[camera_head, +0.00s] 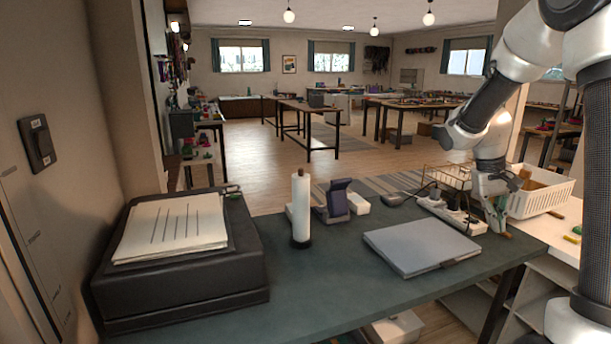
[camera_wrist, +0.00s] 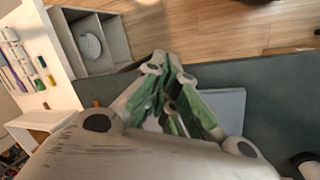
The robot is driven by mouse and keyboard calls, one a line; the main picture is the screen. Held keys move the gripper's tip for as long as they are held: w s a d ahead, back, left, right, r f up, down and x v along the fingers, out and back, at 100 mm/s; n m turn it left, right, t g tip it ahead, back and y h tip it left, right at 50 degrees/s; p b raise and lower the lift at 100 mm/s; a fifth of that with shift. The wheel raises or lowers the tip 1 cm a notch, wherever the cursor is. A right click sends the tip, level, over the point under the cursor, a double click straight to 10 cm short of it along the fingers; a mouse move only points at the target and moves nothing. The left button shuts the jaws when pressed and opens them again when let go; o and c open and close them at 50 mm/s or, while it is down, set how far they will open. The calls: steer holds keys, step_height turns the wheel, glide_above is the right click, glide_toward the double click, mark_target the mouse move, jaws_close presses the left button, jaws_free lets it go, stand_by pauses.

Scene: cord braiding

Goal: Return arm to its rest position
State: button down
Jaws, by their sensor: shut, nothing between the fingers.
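My arm (camera_head: 487,125) comes in from the upper right of the head view and bends down toward the right end of the dark green table (camera_head: 330,262). My gripper (camera_head: 502,232) points down there, close to the table's right edge, beside a white power strip (camera_head: 447,214). In the wrist view my gripper (camera_wrist: 168,66) shows from behind, its green-padded fingers drawn together at the tips. It is shut and holds nothing. Whether the tips touch the table is unclear.
A closed grey laptop (camera_head: 420,246) lies left of my gripper. A white basket (camera_head: 540,195) stands right behind it. A white roll (camera_head: 300,208), a phone on a stand (camera_head: 338,198) and a black printer (camera_head: 185,285) with paper stand further left. Open shelves (camera_wrist: 98,42) are beside the table.

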steer(key=s+a+r+t+y, duration=0.1)
steer(key=s+a+r, duration=0.2)
steer(key=s, duration=0.4)
steer(key=s+a+r+n+t+y, duration=0.1)
steer(key=s+a+r+t, duration=0.1)
steer(key=s, duration=0.6)
steer(key=s+a+r+t+y, duration=0.1)
steer(key=s+a+r+t, duration=0.1)
steer(key=s+a+r, duration=0.3)
steer(key=shift+s+a+n, duration=0.25)
steer(key=shift+s+n, duration=0.15)
steer(key=shift+s, duration=1.05)
